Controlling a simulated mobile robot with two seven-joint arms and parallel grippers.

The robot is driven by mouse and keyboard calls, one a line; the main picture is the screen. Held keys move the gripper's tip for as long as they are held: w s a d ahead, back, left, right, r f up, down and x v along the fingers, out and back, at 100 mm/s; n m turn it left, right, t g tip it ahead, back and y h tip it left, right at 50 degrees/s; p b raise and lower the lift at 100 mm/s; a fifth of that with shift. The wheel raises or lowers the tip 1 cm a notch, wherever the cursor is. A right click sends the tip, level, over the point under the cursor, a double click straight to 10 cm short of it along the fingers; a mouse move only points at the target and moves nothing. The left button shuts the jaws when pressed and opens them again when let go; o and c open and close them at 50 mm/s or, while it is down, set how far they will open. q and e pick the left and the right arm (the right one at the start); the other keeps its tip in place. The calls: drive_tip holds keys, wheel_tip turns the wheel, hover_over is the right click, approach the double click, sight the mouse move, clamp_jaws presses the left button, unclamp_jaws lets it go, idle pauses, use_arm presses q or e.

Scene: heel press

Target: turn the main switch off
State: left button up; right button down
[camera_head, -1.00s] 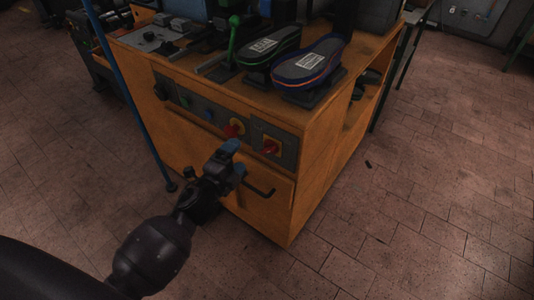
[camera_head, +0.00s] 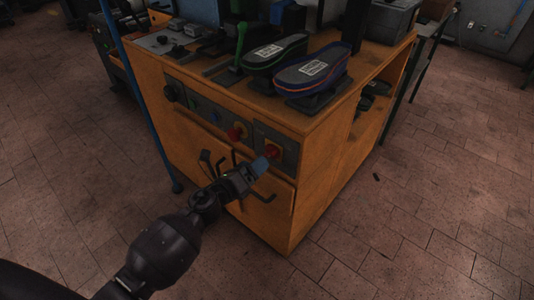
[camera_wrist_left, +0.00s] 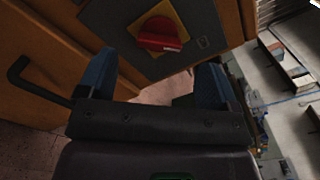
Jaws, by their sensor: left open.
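The main switch (camera_head: 273,151) is a red rotary knob on a yellow plate, at the right end of the grey panel on the orange cabinet's front. In the left wrist view the red knob (camera_wrist_left: 160,35) lies beyond the fingertips, between their lines, with its grip roughly level in the picture. My left gripper (camera_head: 262,164) is in front of the switch, just below and left of it in the head view. Its two blue-tipped fingers (camera_wrist_left: 155,78) are open with nothing between them. They look apart from the knob. My right gripper is not in view.
A second red knob (camera_head: 237,132) on yellow sits left of the switch. A dark door handle (camera_head: 262,196) sticks out below the panel. Shoe-shaped forms (camera_head: 312,74) and a green lever (camera_head: 240,45) stand on the cabinet top. The floor at right is mostly clear.

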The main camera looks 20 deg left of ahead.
sight(266, 155)
use_arm(q)
drive_tip(key=x, duration=0.6)
drive_tip(key=shift+w+d, duration=0.1)
drive_tip(key=shift+w, duration=0.15)
drive_tip(key=c, duration=0.9)
